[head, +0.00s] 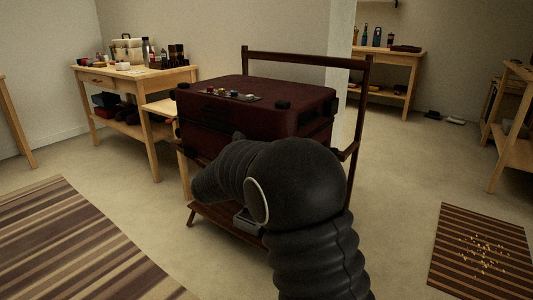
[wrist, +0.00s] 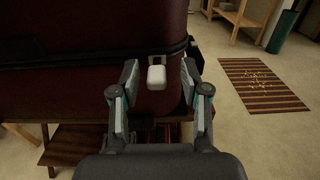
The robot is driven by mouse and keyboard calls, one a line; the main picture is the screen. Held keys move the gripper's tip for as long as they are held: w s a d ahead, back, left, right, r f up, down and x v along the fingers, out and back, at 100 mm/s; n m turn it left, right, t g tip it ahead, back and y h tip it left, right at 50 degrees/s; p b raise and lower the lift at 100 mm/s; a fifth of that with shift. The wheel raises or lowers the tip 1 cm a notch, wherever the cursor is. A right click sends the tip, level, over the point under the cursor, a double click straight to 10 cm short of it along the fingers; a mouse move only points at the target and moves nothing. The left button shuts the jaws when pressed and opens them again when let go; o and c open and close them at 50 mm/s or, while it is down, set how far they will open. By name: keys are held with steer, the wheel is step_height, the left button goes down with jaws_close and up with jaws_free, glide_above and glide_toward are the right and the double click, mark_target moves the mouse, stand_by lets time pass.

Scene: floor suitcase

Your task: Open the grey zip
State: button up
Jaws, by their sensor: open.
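A dark red suitcase (head: 228,93) lies on a dark wooden stand with a tall frame in the head view. In the wrist view the suitcase's side (wrist: 70,85) fills the upper left, with a dark zip line (wrist: 70,62) running across it. A light grey zip pull (wrist: 156,76) hangs at the suitcase's near right corner. My gripper (wrist: 160,72) is open, with one finger on each side of the grey pull, and I see no contact. In the head view my arm hides the gripper and the pull.
The stand's dark frame (head: 366,110) rises close on the right of the suitcase. Small coloured items lie on a dark strip (head: 232,95) on its lid. A wooden table (head: 135,78) with boxes and bottles stands behind left.

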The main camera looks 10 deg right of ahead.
steer(key=v, duration=1.1)
steer(key=shift+d, duration=0.1)
